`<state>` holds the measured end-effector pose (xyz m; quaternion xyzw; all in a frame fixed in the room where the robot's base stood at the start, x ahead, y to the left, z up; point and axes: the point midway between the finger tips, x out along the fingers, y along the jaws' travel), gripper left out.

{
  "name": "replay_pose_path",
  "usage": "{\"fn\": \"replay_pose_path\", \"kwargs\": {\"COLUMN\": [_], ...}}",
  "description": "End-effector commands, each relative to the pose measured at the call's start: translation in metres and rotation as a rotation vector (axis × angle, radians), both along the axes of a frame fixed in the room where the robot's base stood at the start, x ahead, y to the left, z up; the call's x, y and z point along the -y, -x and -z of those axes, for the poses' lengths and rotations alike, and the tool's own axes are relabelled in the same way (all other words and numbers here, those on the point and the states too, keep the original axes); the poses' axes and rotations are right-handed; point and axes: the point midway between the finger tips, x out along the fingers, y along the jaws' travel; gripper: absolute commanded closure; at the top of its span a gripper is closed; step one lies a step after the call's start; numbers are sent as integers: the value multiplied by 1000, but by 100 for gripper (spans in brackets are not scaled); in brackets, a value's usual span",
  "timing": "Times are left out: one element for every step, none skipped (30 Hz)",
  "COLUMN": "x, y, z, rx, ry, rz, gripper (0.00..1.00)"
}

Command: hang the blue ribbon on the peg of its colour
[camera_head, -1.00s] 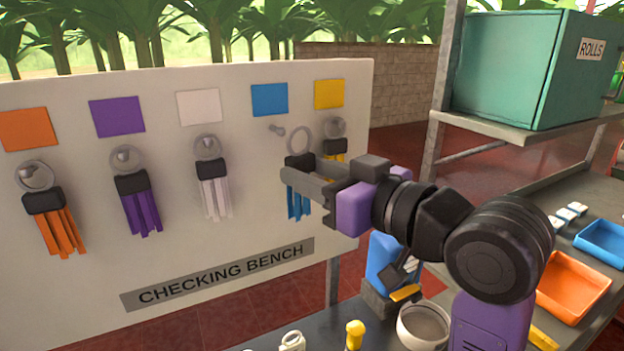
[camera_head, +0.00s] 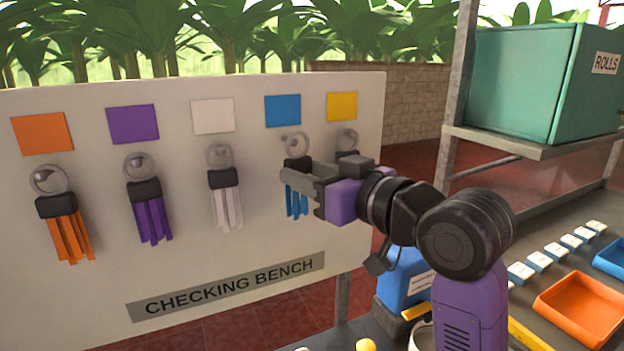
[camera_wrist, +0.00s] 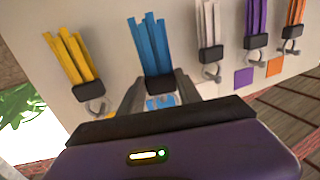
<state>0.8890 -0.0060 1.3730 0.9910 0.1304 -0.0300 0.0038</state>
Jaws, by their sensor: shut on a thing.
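The blue ribbon (camera_head: 292,203) hangs below a black clip with a grey ring (camera_head: 297,144) on top. My gripper (camera_head: 297,172) is shut on the black clip; the clip also shows between my fingers in the wrist view (camera_wrist: 160,84). The blue card (camera_head: 283,111) is on the white board just above. In the head view the ring overlaps the grey peg (camera_head: 287,140) under that card. I cannot tell whether the ring is around the peg or only in front of it.
Orange (camera_head: 68,238), purple (camera_head: 152,221) and white (camera_head: 226,207) ribbons hang on pegs to the left. The yellow ribbon (camera_wrist: 75,55) hangs close beside the blue one. A shelf (camera_head: 530,147) with a green box (camera_head: 540,85) stands at the right.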

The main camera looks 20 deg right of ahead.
Motion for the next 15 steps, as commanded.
{"fn": "replay_pose_path", "kwargs": {"x": [0, 0, 0, 0, 0, 0, 0, 0, 0, 0, 0, 0, 0, 0, 0], "y": [-3, -5, -7, -9, -10, -12, -14, -16, -18, -19, -21, -23, -25, -26, -28], "z": [1, 1, 1, 1, 1, 1, 2, 2, 2, 2, 2, 2, 2, 2, 4], "rx": [0, 1, 1, 1, 1, 1, 0, 0, -1, 0, 0, 1, 1, 1, 0], "ry": [1, 1, 1, 1, 1, 1, 1, 0, 0, 1, 1, 1, 1, 1, 0], "rz": [0, 0, 0, 0, 0, 0, 0, 0, 0, 0, 0, 0, 0, 0, 0], "gripper": [97, 97, 97, 97, 97, 97, 97, 97, 97, 97, 97, 97, 97, 97, 97]}}
